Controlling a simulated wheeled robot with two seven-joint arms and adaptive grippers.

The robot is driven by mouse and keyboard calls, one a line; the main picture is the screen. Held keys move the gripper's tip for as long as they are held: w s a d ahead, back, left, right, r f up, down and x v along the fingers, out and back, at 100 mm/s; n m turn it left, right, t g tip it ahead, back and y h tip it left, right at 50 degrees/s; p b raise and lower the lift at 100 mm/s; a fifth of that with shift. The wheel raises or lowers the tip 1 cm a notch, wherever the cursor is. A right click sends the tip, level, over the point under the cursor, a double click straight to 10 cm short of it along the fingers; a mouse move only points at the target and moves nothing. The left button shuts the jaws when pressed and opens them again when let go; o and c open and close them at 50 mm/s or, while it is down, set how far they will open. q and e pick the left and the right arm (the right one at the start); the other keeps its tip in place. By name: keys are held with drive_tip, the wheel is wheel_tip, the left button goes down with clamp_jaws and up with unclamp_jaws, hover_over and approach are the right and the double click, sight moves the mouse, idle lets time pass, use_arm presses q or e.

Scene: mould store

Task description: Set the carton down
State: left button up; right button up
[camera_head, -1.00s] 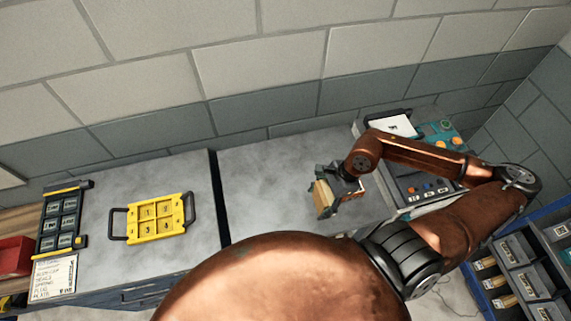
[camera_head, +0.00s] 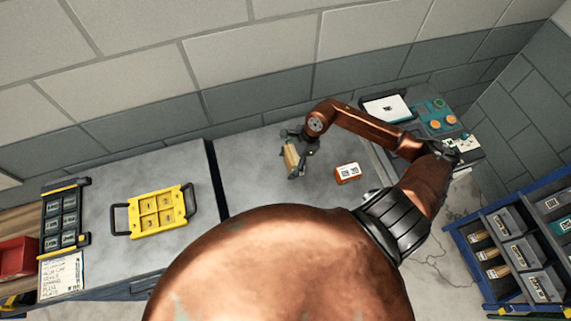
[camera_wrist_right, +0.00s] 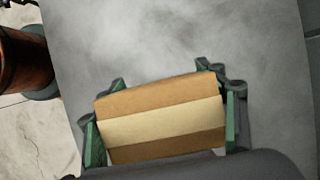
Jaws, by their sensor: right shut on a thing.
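The carton (camera_head: 291,159) is a brown cardboard box with a pale tape band. My right gripper (camera_head: 297,152) is shut on it over the grey worktop (camera_head: 248,165). In the right wrist view the carton (camera_wrist_right: 162,116) sits between the two green-padded fingers of my right gripper (camera_wrist_right: 163,118), one at each end. I cannot tell whether the carton touches the worktop. My left gripper is not in view.
An orange box with a white label (camera_head: 348,172) stands on the worktop right of the carton. A yellow tray (camera_head: 157,224) lies on the left section, beside a dark rack (camera_head: 64,218). A control panel (camera_head: 437,117) is at the back right. Bare worktop surrounds the carton.

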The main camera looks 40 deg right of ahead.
sight(286, 161)
drive_tip(key=shift+w+f, duration=0.85)
drive_tip(key=shift+w, duration=0.1)
drive_tip(key=shift+w+a+f+p, duration=0.2)
drive_tip(key=shift+f+p, duration=0.1)
drive_tip(key=shift+f, duration=0.3)
wheel_tip(286, 161, down, 2)
drive_tip(key=shift+d+f+p, duration=0.1)
drive_tip(key=shift+p, duration=0.4)
drive_tip(key=shift+f, duration=0.4)
drive_tip(key=o, duration=1.2)
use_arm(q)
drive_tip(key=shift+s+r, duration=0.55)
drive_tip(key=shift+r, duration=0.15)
use_arm(e)
drive_tip(key=shift+o, duration=1)
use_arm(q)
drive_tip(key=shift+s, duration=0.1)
use_arm(e)
drive_tip(key=shift+r, duration=0.1)
